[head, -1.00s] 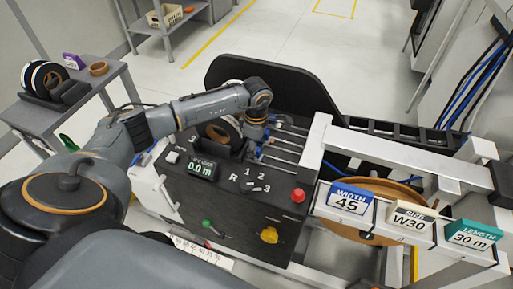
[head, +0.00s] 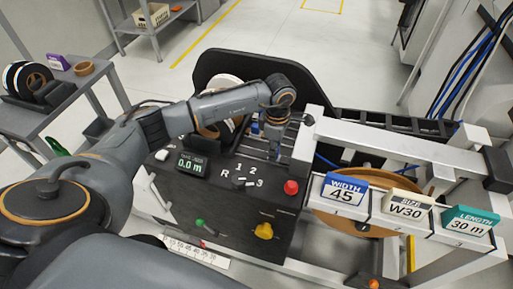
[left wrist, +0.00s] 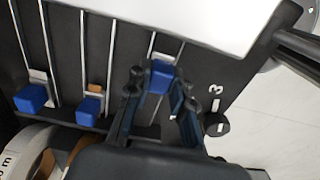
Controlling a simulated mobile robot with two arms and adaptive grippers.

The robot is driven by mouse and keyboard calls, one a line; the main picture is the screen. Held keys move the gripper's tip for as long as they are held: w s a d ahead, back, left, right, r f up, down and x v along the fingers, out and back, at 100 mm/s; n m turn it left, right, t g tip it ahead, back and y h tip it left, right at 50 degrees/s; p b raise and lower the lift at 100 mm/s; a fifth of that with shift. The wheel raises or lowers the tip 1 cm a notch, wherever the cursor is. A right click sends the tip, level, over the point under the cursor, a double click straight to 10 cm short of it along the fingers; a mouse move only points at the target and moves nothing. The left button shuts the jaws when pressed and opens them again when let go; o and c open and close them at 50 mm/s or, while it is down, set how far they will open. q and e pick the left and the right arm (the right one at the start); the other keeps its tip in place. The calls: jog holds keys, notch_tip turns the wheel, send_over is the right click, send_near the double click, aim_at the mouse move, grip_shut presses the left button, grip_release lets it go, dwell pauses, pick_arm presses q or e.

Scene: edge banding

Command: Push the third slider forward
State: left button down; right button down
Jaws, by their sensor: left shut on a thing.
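The slider panel is a black plate with several pale parallel rails, on top of the black machine (head: 215,215). In the left wrist view, two blue slider knobs, one at far left (left wrist: 30,98) and one beside it (left wrist: 89,110), stand free. A third blue slider knob (left wrist: 161,76), rightmost of those in view, sits between the fingers of my left gripper (left wrist: 158,88), farther up the picture than the other two. My left gripper is shut on this knob. In the head view my left gripper (head: 275,147) is over the rails, and the arm hides part of them. My right gripper is not in view.
A white metal beam (head: 310,135) borders the rails on the right. A red button (head: 291,187), a yellow knob (head: 264,231) and a display (head: 191,165) are on the machine's front. A tape roll (head: 222,124) stands left of the rails.

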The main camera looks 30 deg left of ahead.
pick_arm(q)
jog(key=shift+w+d, duration=0.1)
jog(key=shift+d, duration=0.4)
jog(key=c, duration=1.2)
grip_release()
jog(key=shift+d, duration=0.1)
jog(key=shift+o, duration=0.2)
notch_tip(320, 180, up, 12)
jog(key=shift+r, duration=0.1)
